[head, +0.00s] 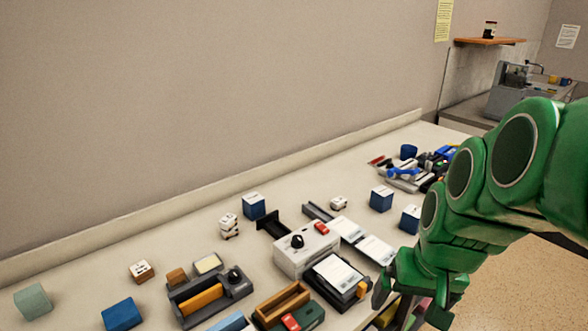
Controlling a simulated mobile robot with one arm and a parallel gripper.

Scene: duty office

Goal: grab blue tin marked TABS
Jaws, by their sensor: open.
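Several blue box-shaped tins with white tops stand on the table. One (254,207) is left of the middle near the wall, one (381,200) is right of the middle, and one (409,220) is beside my arm, partly hidden by it. Their lettering is too small to read, so I cannot tell which is marked TABS. My green gripper (410,308) is at the lower right, pointing down near the table's front edge. It is open and no tin shows between its fingers. It is nearer the camera than these tins.
A white device with a black knob (306,250), a black tray with white cards (338,278) and a wooden box (283,304) crowd the middle. A plain blue block (121,314) lies front left. Cluttered tools (408,172) lie far right.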

